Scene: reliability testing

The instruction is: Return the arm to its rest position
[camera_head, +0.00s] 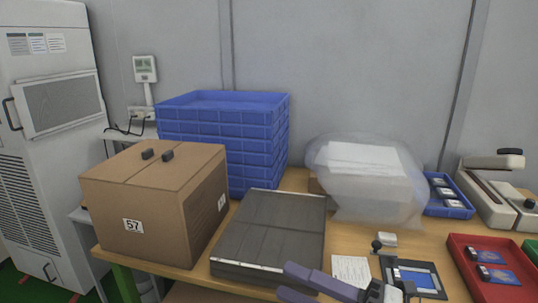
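My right gripper (287,281) is at the bottom edge, right of centre. Its two purple-grey fingers point left and are apart, with nothing seen between them. They show in front of the near right corner of a flat dark grey case (270,228). The lower finger and most of the arm are cut off by the bottom edge. My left gripper and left arm are not in view.
The wooden table (410,238) holds a cardboard box (150,200), stacked blue crates (222,112), a clear plastic bag (365,170), a blue tray (447,196) and a red tray (462,262). A framed device (416,278) lies beside my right gripper.

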